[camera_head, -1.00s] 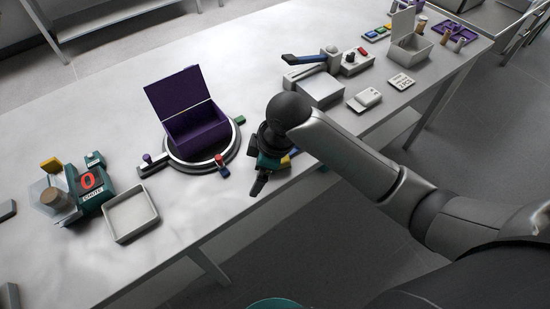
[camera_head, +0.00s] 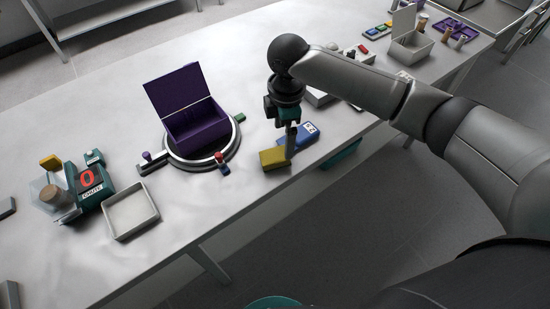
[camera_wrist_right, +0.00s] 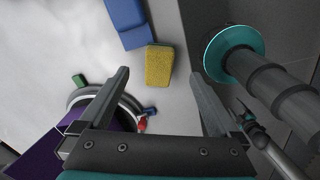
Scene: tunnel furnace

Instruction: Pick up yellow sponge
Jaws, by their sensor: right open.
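The yellow sponge (camera_head: 273,159) lies flat on the grey table near its front edge, touching or very close to a blue block (camera_head: 298,146). My right gripper (camera_head: 290,153) points down above the sponge and the block, open and empty. In the right wrist view, the sponge (camera_wrist_right: 159,66) shows whole, just beyond and between the two spread fingers (camera_wrist_right: 160,80), apart from both. The blue block (camera_wrist_right: 127,22) is above and left of it there. A dark part with a teal patch (camera_wrist_right: 247,118) at lower right may be my left gripper; its jaws are unclear.
A purple open box (camera_head: 195,122) stands on a round ring base (camera_head: 171,163) left of the sponge. A white tray (camera_head: 131,232) and a green device (camera_head: 97,198) are farther left. A lidded box (camera_head: 409,48) is at the back right.

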